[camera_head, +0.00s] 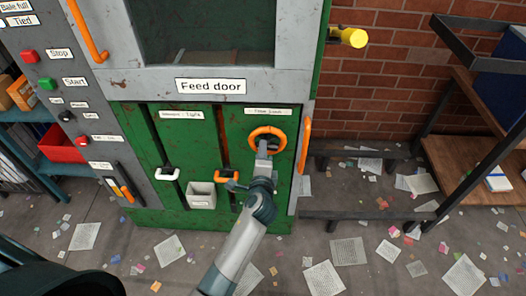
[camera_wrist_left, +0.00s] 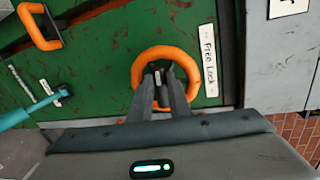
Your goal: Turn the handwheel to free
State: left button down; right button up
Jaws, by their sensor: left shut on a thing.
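The orange handwheel (camera_head: 267,132) is on the right part of the green machine front, under a small label. In the left wrist view the handwheel (camera_wrist_left: 139,70) is a thick orange ring beside a label reading "Free Lock" (camera_wrist_left: 209,60). My left gripper (camera_head: 264,148) reaches it from below. In the left wrist view its fingers (camera_wrist_left: 163,88) are closed at the lower part of the ring, hiding that part and much of the centre. My right gripper does not show in either view.
An orange vertical handle (camera_head: 304,145) is close on the right. Paper scraps litter the floor.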

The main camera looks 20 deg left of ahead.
pick_arm(q)
jog(key=shift+f+n, duration=0.15)
jog(key=shift+n, duration=0.35)
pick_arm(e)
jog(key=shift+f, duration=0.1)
pick_arm(q)
jog(key=c, duration=1.6)
grip_release()
jog(key=shift+c, duration=0.2)
